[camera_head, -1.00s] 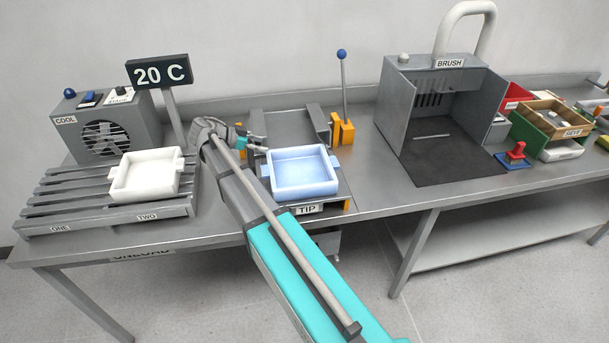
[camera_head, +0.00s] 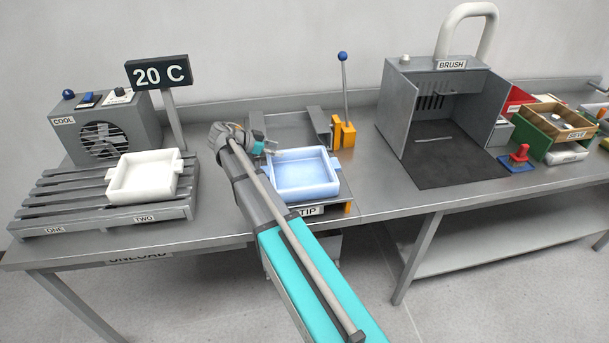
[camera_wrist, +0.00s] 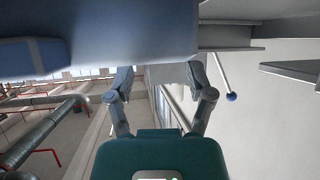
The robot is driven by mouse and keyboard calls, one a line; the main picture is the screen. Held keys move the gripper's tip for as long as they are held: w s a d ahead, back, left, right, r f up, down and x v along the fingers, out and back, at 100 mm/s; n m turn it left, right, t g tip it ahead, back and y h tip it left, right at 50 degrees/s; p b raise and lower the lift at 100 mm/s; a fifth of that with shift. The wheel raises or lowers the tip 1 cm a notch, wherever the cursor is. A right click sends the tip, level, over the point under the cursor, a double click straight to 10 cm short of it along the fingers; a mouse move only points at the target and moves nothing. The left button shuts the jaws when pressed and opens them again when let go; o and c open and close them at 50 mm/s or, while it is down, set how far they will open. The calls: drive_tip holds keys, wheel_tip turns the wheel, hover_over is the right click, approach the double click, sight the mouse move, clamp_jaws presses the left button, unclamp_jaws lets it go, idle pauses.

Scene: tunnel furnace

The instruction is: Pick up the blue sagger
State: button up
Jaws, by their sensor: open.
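The blue sagger (camera_head: 303,173) is a pale blue square tray with side lugs. It sits upright on the TIP station in the head view. My gripper (camera_head: 268,150) is at the sagger's left rear side, partly hidden behind my own arm. In the wrist view my gripper (camera_wrist: 158,84) is open, its two fingers apart with nothing between them. A large blue surface, which looks like the sagger (camera_wrist: 110,40), fills the top of that view close to the fingertips. I cannot tell whether they touch it.
A white sagger (camera_head: 143,177) stands on the slatted rack (camera_head: 75,203) at left, by the cooling fan (camera_head: 103,140). A lever with a blue knob (camera_head: 343,57) rises behind the TIP station. The BRUSH booth (camera_head: 440,120) is at right. Bare table lies between.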

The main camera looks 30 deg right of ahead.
sight(286, 150)
drive_tip(key=b+x, duration=0.2)
drive_tip(key=x, duration=0.1)
drive_tip(key=shift+d+f, duration=0.15)
drive_tip(key=shift+f, duration=0.35)
drive_tip(key=shift+d+f, duration=0.1)
drive_tip(key=shift+d, duration=0.3)
clamp_jaws()
